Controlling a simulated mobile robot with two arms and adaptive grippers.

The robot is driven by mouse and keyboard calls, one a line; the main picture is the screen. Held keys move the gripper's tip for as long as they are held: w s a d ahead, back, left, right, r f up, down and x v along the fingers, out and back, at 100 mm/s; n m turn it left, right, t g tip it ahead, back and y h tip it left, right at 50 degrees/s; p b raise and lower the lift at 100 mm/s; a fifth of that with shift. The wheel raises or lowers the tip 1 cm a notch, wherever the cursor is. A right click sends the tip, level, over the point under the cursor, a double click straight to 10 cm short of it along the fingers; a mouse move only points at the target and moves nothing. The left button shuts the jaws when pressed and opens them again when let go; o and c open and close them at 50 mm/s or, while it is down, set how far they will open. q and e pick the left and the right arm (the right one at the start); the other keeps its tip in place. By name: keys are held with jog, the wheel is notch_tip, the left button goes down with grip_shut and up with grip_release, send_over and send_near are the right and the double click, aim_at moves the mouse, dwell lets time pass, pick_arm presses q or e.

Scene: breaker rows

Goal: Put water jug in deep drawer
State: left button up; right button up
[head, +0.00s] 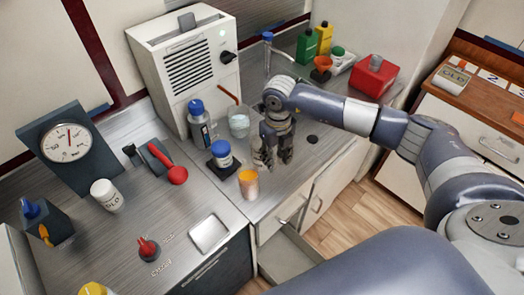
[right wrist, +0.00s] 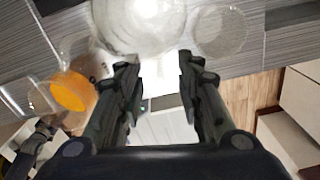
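A clear, rounded glass vessel, which looks like the water jug (right wrist: 140,22), stands on the counter just beyond my right fingertips in the right wrist view. In the head view, a faint clear shape at the gripper is mostly hidden by it. My right gripper (head: 276,145) points down over the counter near its front edge. In the right wrist view its fingers (right wrist: 157,62) are apart with nothing held between them. The deep drawer (head: 288,256) is pulled open below the counter, and its visible floor is bare. My left gripper does not show in the head view.
An orange-filled cup (head: 248,183), a blue-lidded jar (head: 221,153), a blue-topped bottle (head: 199,124) and a clear beaker with a straw (head: 239,125) stand close by. A white vented unit (head: 187,66) is behind them. A cabinet door (head: 322,190) stands right of the drawer.

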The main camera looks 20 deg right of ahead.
jog(key=shift+s+f, duration=0.1)
jog(key=shift+f, duration=0.8)
jog(key=shift+c, duration=0.3)
grip_shut()
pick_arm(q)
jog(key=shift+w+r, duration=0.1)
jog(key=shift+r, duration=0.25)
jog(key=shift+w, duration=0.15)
